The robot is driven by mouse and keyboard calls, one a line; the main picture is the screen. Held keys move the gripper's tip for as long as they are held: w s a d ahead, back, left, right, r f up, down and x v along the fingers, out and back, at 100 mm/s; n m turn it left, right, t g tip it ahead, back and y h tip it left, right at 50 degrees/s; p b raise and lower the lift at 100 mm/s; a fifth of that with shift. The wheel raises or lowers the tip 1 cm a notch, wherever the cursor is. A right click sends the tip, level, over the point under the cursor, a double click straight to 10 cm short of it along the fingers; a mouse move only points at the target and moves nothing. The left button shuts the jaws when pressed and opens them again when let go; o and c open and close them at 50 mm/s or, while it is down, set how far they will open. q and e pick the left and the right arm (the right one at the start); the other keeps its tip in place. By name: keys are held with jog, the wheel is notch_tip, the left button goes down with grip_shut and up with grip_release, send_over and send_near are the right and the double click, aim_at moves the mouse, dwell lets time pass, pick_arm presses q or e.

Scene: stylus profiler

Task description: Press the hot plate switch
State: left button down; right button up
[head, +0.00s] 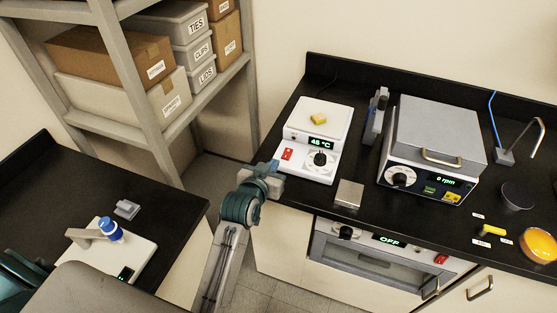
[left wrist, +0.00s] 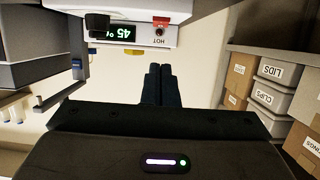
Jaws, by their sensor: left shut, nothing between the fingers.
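The hot plate (head: 330,112) is a white unit on the black bench in the head view. Its display reads 45 °C. Its red switch (head: 287,154) is at the left of the front panel, beside a black knob (head: 320,158). In the left wrist view, upside down, the red switch (left wrist: 161,21) shows near the top edge, close to the word HOT. My left gripper (head: 276,172) is in front of the panel, just below and left of the switch. In the left wrist view its dark fingers (left wrist: 160,70) are together and empty, apart from the switch. My right gripper is not in view.
A grey-lidded device (head: 437,130) reading 0 rpm stands further right. Shelves with boxes (head: 180,35) stand at the back left.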

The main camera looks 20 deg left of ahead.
pick_arm(q)
jog(key=v, duration=0.2)
jog(key=shift+s+f, duration=0.1)
jog(key=shift+s, duration=0.2)
